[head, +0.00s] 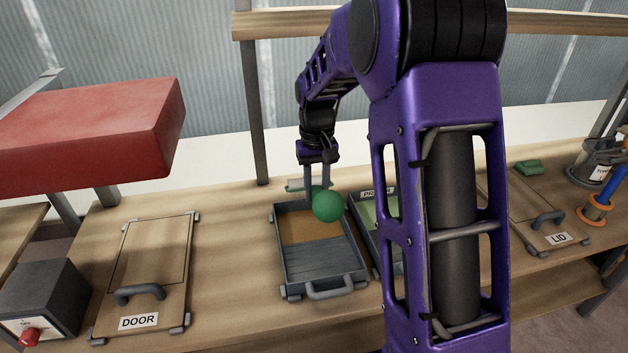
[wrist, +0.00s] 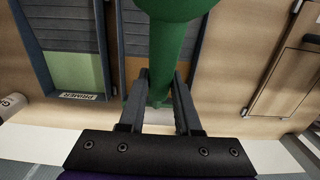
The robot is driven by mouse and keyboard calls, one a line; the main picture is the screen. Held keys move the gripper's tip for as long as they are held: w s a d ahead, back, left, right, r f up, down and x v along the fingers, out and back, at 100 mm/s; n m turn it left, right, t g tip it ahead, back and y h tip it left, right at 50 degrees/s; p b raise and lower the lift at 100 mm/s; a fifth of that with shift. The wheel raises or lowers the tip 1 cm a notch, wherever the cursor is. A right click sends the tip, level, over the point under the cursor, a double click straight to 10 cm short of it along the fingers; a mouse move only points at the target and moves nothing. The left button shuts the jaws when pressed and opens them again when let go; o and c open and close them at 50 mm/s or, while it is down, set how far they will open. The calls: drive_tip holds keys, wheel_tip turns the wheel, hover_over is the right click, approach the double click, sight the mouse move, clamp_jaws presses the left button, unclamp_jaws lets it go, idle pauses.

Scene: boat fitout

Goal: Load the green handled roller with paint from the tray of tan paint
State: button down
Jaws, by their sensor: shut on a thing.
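My gripper (head: 317,190) is shut on the green handled roller (head: 328,206), above the far end of the tray of tan paint (head: 325,286). The handle's round green end faces the head camera. In the wrist view, the green handle (wrist: 168,50) runs between the two fingers (wrist: 158,90). The roller's sleeve cannot be made out, so I cannot tell whether it touches the paint. The tan paint (head: 305,226) fills the tray's far part, and a grey ribbed ramp fills its near part.
A tray of green paint labelled PRIMER (head: 367,212) stands just right, partly behind my arm. A DOOR panel (head: 150,262) with a handle lies left, beside a dark box with a red knob (head: 40,300). A red block (head: 95,135) overhangs the left. A LID panel (head: 535,205) lies right.

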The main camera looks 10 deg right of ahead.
wheel_tip(320, 180, down, 12)
drive_tip(key=b, duration=0.7)
drive_tip(key=shift+r, duration=0.2)
drive_tip(key=shift+s+f, duration=0.15)
drive_tip(key=shift+f, duration=0.55)
idle(0.8)
wheel_tip(320, 180, up, 9)
drive_tip(key=p, duration=0.6)
idle(0.3)
